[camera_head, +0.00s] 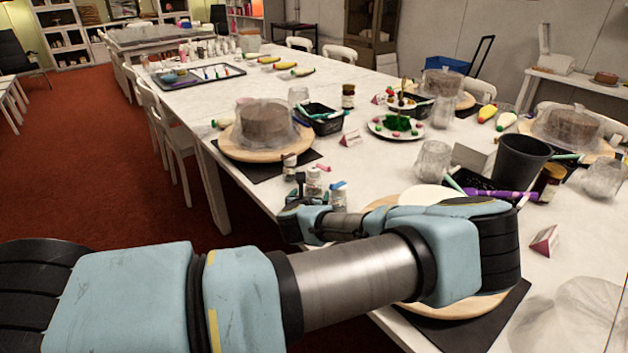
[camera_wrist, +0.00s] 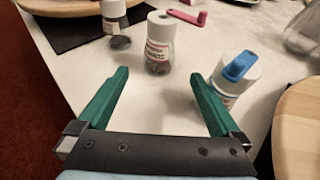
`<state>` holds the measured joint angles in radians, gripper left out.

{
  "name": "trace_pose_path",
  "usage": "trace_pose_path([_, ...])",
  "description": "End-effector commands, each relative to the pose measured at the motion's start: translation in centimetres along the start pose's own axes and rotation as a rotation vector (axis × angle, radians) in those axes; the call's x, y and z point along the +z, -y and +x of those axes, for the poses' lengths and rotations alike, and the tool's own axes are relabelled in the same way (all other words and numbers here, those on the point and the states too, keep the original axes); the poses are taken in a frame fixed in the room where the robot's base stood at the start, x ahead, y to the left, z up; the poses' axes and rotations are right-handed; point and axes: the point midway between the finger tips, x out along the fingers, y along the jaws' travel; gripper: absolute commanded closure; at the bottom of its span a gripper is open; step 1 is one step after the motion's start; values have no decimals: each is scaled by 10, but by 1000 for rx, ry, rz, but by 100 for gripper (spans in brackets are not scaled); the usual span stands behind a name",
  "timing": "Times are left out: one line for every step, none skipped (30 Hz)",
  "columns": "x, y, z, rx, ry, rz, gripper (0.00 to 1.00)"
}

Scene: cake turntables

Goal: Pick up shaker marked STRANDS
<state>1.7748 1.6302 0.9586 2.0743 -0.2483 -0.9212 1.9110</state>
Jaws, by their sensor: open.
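My gripper (camera_wrist: 160,77) is open and empty, its two green fingers apart just above the white table. Three small shakers show in the wrist view. The middle shaker (camera_wrist: 159,48), with a white cap and a pale label with reddish print, stands just beyond the gap between the fingertips. A second shaker (camera_wrist: 114,18) with dark contents stands farther off at upper left. A third shaker (camera_wrist: 228,88) stands by the right finger, with a blue scoop (camera_wrist: 240,67) across its top. The print is too small to tell which reads STRANDS.
A pink scoop (camera_wrist: 188,17) lies by the middle shaker. Round wooden boards flank the shakers, the right one (camera_wrist: 297,130) near the right finger. In the head view, a covered cake (camera_head: 265,124) stands beyond them, and a black cup (camera_head: 520,165) stands to the right.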

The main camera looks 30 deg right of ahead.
Motion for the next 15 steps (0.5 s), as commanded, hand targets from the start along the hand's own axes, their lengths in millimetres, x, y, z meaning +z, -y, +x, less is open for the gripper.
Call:
trace_pose_path([2, -1, 8, 0, -1, -1, 0])
trace_pose_path([2, -1, 12, 1, -1, -1, 0])
trace_pose_path([2, -1, 18, 1, -1, -2, 0])
trace_pose_path([1, -1, 21, 1, -1, -2, 0])
trace_pose_path([1, -1, 23, 1, -2, -3, 0])
trace_pose_path([1, -1, 26, 1, -2, -3, 0])
trace_pose_path([0, -1, 28, 2, -2, -3, 0])
trace_pose_path([0, -1, 29, 2, -2, -3, 0])
trace_pose_path([0, -1, 32, 2, -2, -3, 0])
trace_pose_path([0, -1, 34, 2, -3, -3, 0])
trace_pose_path([0, -1, 37, 3, -3, -3, 0])
trace_pose_path([1, -1, 42, 2, -2, -3, 0])
trace_pose_path([1, -2, 46, 2, -2, -4, 0])
trace_pose_path([2, -2, 51, 2, -2, -5, 0])
trace_pose_path([2, -2, 57, 3, -2, -5, 0])
